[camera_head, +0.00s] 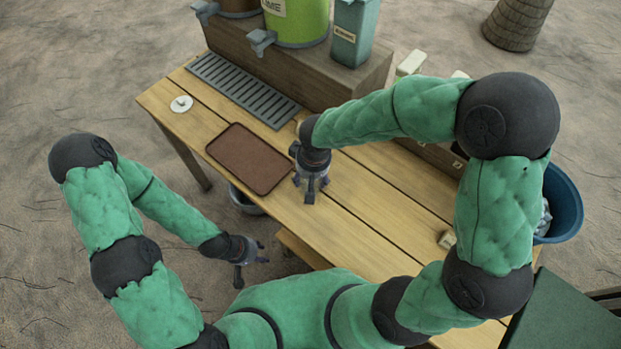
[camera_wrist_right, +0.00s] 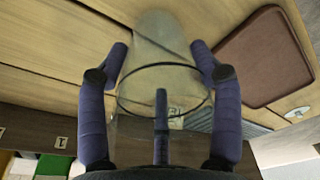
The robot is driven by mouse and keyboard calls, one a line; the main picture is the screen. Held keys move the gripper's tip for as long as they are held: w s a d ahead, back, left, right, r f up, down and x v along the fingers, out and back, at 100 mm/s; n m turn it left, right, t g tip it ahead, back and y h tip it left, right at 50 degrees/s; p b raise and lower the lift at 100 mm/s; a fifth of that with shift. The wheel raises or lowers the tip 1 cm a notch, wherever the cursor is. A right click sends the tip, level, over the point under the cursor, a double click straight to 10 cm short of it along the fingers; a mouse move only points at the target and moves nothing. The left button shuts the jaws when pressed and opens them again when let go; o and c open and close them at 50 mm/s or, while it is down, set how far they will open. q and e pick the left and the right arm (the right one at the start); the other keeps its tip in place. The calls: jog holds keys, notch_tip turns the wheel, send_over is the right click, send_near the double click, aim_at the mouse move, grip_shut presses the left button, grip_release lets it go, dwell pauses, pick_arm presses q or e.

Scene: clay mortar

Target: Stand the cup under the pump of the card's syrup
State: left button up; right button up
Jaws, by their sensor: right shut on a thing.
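My right gripper (camera_head: 311,188) is over the table, just right of the brown tray. In the right wrist view its fingers (camera_wrist_right: 163,85) are shut around a clear cup (camera_wrist_right: 150,75) with a dark ring; the cup is hard to make out in the head view. The lime syrup container (camera_head: 305,22) is green and stands on the wooden block, with a grey pump (camera_head: 262,41) at its front. A brown container (camera_head: 238,6) stands left of it with another grey pump (camera_head: 205,10). My left gripper (camera_head: 250,262) is open and empty, off the table's front edge. I cannot identify the card.
A slatted grey drip tray (camera_head: 243,90) lies before the wooden block (camera_head: 345,83). The brown tray (camera_head: 251,158) is on the table (camera_head: 385,205). A white disc (camera_head: 181,103) lies far left, a teal bin (camera_head: 353,32) stands on the block, and a blue tub (camera_head: 566,205) is right.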

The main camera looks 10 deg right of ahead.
jog(key=shift+f, duration=0.35)
jog(key=shift+f, duration=0.15)
jog(key=o, duration=1.1)
